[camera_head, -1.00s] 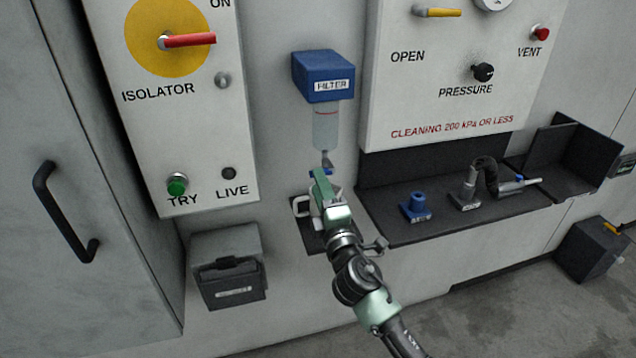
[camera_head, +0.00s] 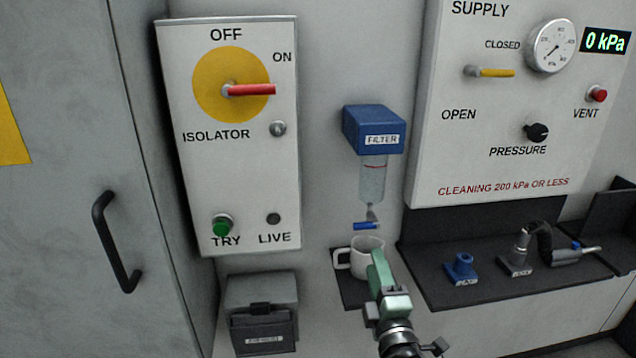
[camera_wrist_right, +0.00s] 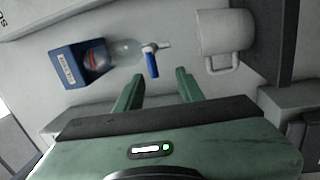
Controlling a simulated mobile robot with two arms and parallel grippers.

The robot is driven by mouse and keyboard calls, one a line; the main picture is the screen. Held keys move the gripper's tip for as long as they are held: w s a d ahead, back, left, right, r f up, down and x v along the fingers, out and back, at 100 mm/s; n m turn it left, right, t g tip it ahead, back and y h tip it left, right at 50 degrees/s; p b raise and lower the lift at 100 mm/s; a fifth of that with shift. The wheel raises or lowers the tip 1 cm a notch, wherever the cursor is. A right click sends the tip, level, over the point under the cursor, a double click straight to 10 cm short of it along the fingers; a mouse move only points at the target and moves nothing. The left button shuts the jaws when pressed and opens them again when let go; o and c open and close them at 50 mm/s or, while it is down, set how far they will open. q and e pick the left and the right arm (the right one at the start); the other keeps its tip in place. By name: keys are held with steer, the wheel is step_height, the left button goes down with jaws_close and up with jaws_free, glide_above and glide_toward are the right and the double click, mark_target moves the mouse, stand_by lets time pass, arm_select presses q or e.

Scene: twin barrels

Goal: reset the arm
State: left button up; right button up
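My right gripper (camera_head: 378,268) is green and sits low in the head view, in front of a white mug (camera_head: 366,254). In the right wrist view its two fingers (camera_wrist_right: 158,86) are apart with nothing between them. The mug (camera_wrist_right: 226,38) stands on a small dark shelf (camera_head: 350,291) under the blue filter (camera_head: 373,130), and shows beyond the fingers in the wrist view. The filter's clear bowl has a drain with a blue lever (camera_head: 367,226), also seen in the wrist view (camera_wrist_right: 152,64). My left gripper is not in view.
The supply panel (camera_head: 470,120) has a yellow lever (camera_head: 492,72) and a display (camera_head: 606,41) reading 0 kPa. A dark shelf (camera_head: 450,290) holds a blue fitting (camera_head: 461,267) and a hose tool (camera_head: 540,250).

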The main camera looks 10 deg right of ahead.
steer(key=s+d+f+m+g+h, duration=0.1)
steer(key=s+d+f+m+g, duration=0.25)
steer(key=s+f+m, duration=0.35)
steer(key=s+d+f+m+g+h, duration=0.25)
steer(key=s+f+m+g, duration=0.2)
steer(key=s+f, duration=0.3)
steer(key=s+a+f+m+g+y, duration=0.2)
steer(key=s+f+g, duration=0.2)
steer(key=s, duration=0.5)
steer(key=s+a+f+m+g+y, duration=0.15)
steer(key=s+f+g, duration=0.25)
steer(key=s, duration=0.6)
step_height(320, 180, down, 27)
steer(key=s+g, duration=0.1)
steer(key=g, duration=0.1)
steer(key=s+d+f, duration=0.3)
steer(key=s+f, duration=1.2)
steer(key=s, duration=0.1)
steer(key=shift+s+d+g, duration=0.2)
steer(key=shift+s+g, duration=0.15)
steer(key=shift+g, duration=0.05)
